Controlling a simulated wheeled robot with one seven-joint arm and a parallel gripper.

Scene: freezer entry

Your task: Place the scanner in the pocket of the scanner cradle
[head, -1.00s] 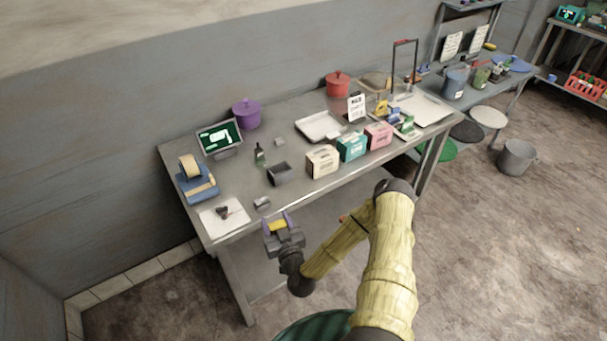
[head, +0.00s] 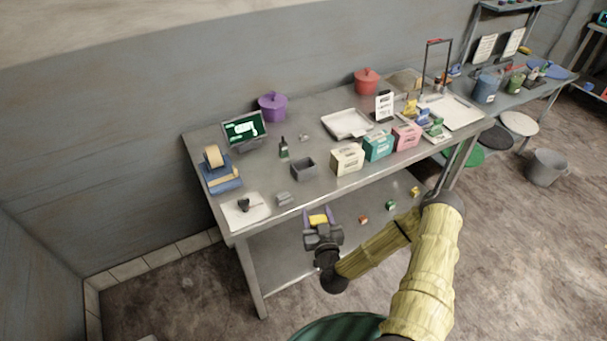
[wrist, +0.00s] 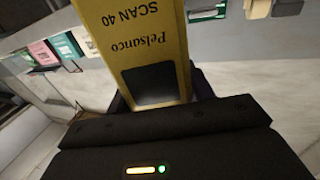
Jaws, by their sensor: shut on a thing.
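The scanner (wrist: 145,40) is a yellow block marked "Pelsanco SCAN 40", with a dark window, and fills the top middle of the wrist view. In the head view it is a small yellow patch (head: 318,219) between my gripper's fingers. My gripper (head: 319,214) is shut on the scanner, out in front of the table's front edge. An open-topped dark grey box (head: 304,170), which looks like the scanner cradle, stands near that edge, beyond and slightly left of my gripper. The scanner is apart from it. The bottom of its pocket is not clear.
On the table (head: 270,217), a small grey block (head: 284,199) and a dark bottle (head: 283,148) are near the grey box. Cream (head: 347,158), teal (head: 378,145) and pink (head: 406,135) cartons stand to its right. A screen (head: 244,130) stands behind left.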

